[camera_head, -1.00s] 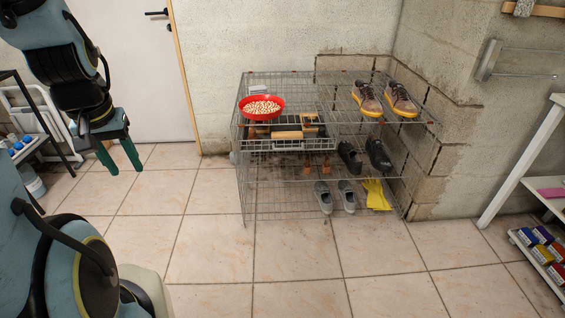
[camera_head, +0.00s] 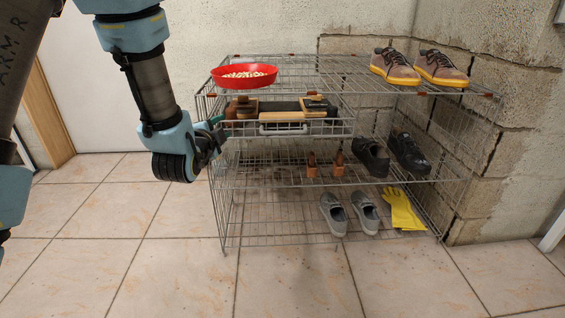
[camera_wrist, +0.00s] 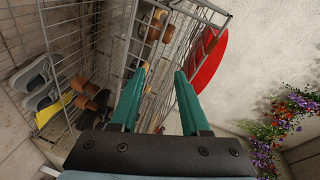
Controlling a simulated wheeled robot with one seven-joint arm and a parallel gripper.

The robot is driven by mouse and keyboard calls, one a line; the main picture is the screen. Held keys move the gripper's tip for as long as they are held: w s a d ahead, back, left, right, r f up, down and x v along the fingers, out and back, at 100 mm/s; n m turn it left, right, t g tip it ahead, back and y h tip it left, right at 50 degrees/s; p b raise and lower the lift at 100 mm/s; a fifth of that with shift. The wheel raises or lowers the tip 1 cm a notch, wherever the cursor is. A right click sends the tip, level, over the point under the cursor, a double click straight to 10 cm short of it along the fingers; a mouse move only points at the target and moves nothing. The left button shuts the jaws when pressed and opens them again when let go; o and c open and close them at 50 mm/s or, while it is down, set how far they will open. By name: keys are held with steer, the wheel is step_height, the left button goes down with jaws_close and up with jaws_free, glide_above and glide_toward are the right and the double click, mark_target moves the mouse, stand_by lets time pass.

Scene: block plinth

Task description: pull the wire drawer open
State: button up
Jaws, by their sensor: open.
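The wire drawer (camera_head: 330,125) is a grey wire basket under the top shelf of a wire rack (camera_head: 225,205). It holds brushes with wooden backs, and a grey handle (camera_head: 283,130) is on its front. My gripper (camera_head: 217,135) is at the drawer's left end in the head view, mostly hidden by my wrist. In the wrist view my gripper (camera_wrist: 155,88) shows two green fingers spread apart, with wire mesh and brushes beyond them and nothing held. I cannot tell whether a finger touches the wire.
A red bowl (camera_head: 244,76) of pale pieces stands on the rack's top, with brown shoes (camera_head: 418,66) at right. The tiled floor in front is clear.

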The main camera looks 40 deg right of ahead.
mark_target(283, 133)
steer(key=s+d+f+m+g+h+b, duration=0.1)
steer(key=s+d+f+m+h+b, duration=0.5)
steer(key=s+d, duration=0.25)
steer(key=shift+m+y, duration=0.3)
steer(key=b+x, duration=0.1)
steer(key=x, duration=0.2)
steer(key=b+x, duration=0.1)
steer(key=x, duration=0.2)
steer(key=b+x, duration=0.1)
steer(key=x, duration=0.2)
steer(key=shift+s+d+f, duration=0.25)
steer(key=shift+d, duration=0.15)
steer(key=shift+c, duration=0.2)
jaws_close()
